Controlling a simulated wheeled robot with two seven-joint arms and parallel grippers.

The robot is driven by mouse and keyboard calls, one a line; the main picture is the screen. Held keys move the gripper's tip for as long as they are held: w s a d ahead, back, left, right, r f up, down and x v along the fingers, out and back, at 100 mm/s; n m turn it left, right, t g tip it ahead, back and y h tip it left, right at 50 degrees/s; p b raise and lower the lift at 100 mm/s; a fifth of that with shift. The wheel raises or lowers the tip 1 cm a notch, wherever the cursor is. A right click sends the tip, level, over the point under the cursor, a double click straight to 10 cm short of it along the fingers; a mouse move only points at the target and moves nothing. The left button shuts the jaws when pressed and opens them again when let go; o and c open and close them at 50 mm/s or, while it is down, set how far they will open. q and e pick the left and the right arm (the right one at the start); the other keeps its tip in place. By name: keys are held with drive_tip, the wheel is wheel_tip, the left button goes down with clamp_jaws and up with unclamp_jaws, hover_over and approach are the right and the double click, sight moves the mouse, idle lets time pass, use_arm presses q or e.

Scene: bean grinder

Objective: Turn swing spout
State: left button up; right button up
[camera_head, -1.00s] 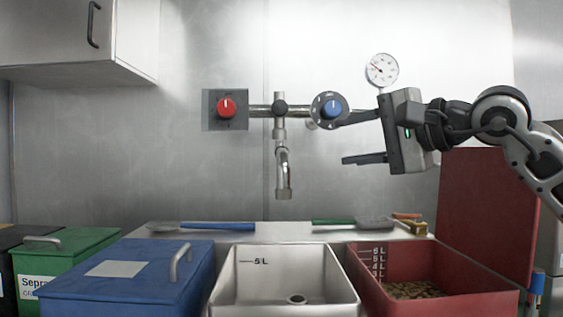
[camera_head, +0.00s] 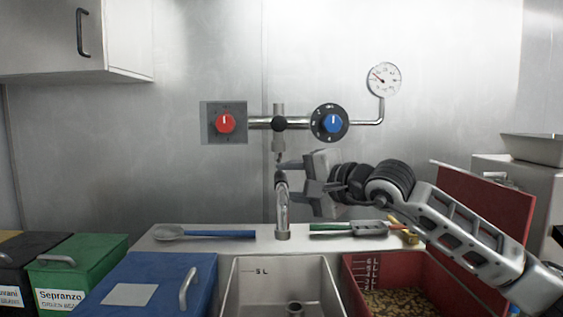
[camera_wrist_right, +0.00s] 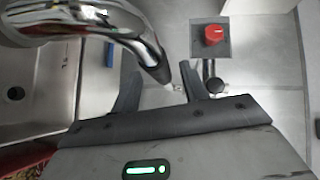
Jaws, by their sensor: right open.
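The chrome swing spout (camera_head: 282,208) hangs from the wall pipe above the steel sink, pointing down. My right gripper (camera_head: 291,177) is open, with its fingers beside the upper part of the spout, just right of it. In the right wrist view the curved chrome spout (camera_wrist_right: 105,22) crosses the upper left, and its narrowing end reaches toward the gap between the open fingers (camera_wrist_right: 160,80). I cannot tell whether a finger touches it. My left gripper is out of view.
A red knob (camera_head: 224,124) and a blue knob (camera_head: 334,123) sit on the pipe, with a gauge (camera_head: 384,79) at right. Below are the steel sink (camera_head: 250,295), a blue bin (camera_head: 150,275) and a red bin (camera_head: 350,270). A blue-handled utensil (camera_head: 225,235) lies on the ledge.

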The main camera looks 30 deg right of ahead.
drive_tip(key=shift+p+x, duration=0.35)
drive_tip(key=shift+x, duration=1.1)
drive_tip(key=shift+c, duration=0.3)
